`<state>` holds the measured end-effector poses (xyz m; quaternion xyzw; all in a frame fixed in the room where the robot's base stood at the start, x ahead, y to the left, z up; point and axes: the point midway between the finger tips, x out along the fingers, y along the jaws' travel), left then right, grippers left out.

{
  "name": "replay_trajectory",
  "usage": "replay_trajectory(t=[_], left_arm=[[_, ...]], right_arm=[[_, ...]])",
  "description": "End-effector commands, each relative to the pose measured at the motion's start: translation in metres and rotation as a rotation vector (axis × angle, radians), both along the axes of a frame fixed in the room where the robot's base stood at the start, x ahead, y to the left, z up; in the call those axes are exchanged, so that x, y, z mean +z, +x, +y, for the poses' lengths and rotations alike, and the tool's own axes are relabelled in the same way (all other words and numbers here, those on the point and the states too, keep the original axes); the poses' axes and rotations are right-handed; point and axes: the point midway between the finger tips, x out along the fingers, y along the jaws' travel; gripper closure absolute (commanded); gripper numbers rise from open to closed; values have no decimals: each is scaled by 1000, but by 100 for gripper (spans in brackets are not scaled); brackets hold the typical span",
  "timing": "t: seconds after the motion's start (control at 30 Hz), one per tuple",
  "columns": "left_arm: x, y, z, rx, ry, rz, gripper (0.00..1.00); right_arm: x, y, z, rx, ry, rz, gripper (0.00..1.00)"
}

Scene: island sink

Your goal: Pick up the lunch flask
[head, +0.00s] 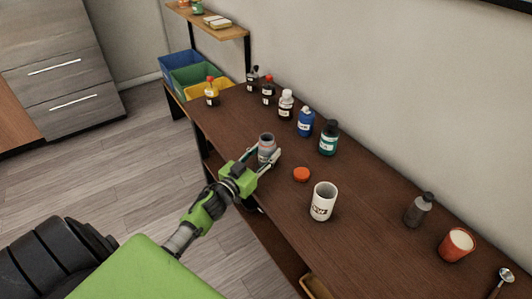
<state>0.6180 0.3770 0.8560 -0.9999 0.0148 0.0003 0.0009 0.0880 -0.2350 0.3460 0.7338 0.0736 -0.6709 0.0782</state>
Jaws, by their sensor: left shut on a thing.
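The lunch flask (266,142) is a grey, open-topped container with a pale and reddish band, upright at the near edge of the dark wooden table. My left gripper (267,157) comes from the lower left and is shut on the flask, with a finger on either side. The fingers hide part of its lower body, and I cannot tell whether its base touches the table. An orange-red lid (302,174) lies on the table just right of the gripper. My right gripper is not in view.
Several bottles, including a blue bottle (305,122) and a green bottle (328,138), line the wall side. A white mug (322,202), a grey bottle (418,210) and a red cup (456,245) stand to the right. Coloured bins (195,75) are at the far end.

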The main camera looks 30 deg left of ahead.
Motion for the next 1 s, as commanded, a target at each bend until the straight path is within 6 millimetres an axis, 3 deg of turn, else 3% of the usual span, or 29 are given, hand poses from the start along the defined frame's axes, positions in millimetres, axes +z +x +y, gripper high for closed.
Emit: replay_trajectory(t=[0.33,0.9,1.0], left_arm=[[29,0,0,-3,3,-2,87],[89,-52,-6,-4,0,-1,87],[92,-65,-6,-1,0,0,87]], right_arm=[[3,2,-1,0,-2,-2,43],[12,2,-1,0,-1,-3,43],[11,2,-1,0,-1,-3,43]])
